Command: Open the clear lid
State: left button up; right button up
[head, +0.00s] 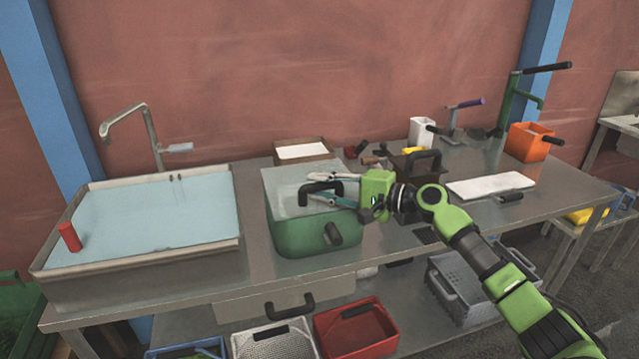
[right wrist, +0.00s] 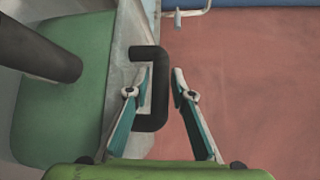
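The green box (head: 285,238) stands on the metal table right of the sink, with its pale clear lid (head: 283,190) down on top. A black handle (head: 312,187) is on the lid; it also shows as a C-shaped bar in the right wrist view (right wrist: 160,110). My right gripper (head: 335,187) reaches in from the right at the handle. In the right wrist view its fingers (right wrist: 160,72) are apart, one on each side of the bar. I cannot tell whether they touch it. My left gripper is not in view.
A water-filled sink (head: 140,262) with a tap (head: 148,125) is on the left, holding a red cylinder (head: 70,237). A dark handled box (head: 414,168) and a white board (head: 490,187) are on the right. A dark knob (head: 333,234) sticks out of the green box's front.

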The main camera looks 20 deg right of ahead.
jog(key=shift+w+a, duration=0.15)
jog(key=shift+a, duration=0.05)
jog(key=shift+c, duration=0.5)
grip_shut()
